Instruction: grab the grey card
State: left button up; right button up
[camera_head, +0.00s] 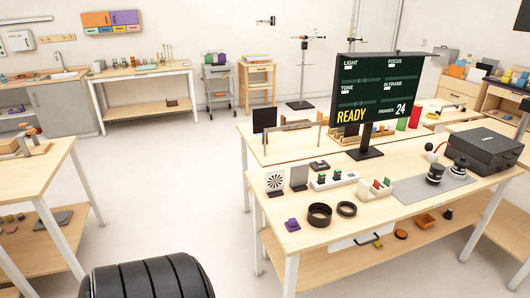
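A small upright dark grey panel (299,176), which looks like the grey card, stands on the near left part of the wooden table (375,212). It is just right of a white card with a radial pattern (275,182) and apart from it. Neither of my grippers shows in the head view. A black ribbed part at the bottom left appears to be mine, but no fingers show on it.
A white switch strip (333,180) is right of the panel. A screen (377,97) and a black case (485,150) stand farther right. The floor (190,190) left of the table is clear.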

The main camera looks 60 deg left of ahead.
aim_at(299, 174)
jog(key=u, duration=1.6)
